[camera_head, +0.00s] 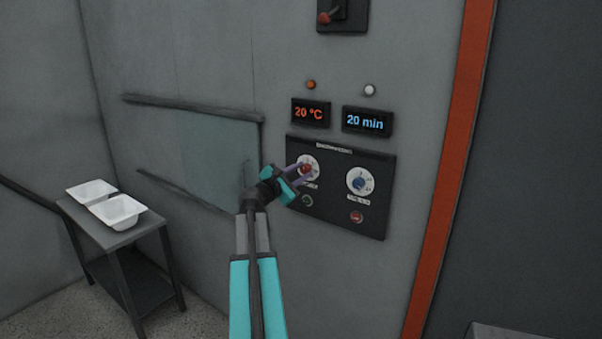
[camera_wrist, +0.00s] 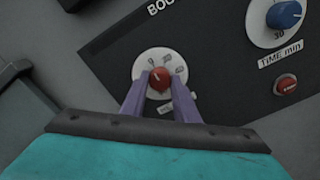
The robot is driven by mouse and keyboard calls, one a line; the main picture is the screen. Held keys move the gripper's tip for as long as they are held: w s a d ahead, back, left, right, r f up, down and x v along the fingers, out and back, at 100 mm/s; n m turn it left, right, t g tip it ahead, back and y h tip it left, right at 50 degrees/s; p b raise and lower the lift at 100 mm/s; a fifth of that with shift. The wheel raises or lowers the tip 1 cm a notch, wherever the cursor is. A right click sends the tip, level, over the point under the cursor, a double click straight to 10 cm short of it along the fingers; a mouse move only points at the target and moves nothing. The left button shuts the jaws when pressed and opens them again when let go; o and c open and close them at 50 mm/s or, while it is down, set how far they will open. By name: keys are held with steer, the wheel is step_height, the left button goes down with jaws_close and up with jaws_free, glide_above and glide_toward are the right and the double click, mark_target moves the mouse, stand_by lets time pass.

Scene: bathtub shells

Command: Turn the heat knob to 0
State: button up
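The heat knob (camera_wrist: 159,77) is red with a pale pointer line and sits at the centre of a white round dial (camera_wrist: 148,62). In the wrist view its pointer tilts toward the upper left. In the head view the red knob (camera_head: 306,168) is on the left of the black control panel (camera_head: 330,212). My gripper (camera_wrist: 160,82) has its two purple fingers on either side of the knob, near or against its sides; contact is not clear. In the head view my gripper (camera_head: 299,170) is at the knob. The orange display (camera_head: 308,112) reads 20 °C.
A blue time knob (camera_wrist: 284,14) on its own white dial is to the right, with a red button (camera_wrist: 286,84) below it. A blue display (camera_head: 366,121) reads 20 min. A small table (camera_head: 128,236) with white tubs (camera_head: 117,211) stands at left.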

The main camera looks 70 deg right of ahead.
steer(key=o, duration=0.4)
steer(key=shift+o, duration=0.2)
steer(key=shift+a, duration=0.1)
steer(key=b+v, duration=0.3)
steer(key=v, duration=1)
steer(key=shift+a+b, duration=0.3)
steer(key=shift+b, duration=0.1)
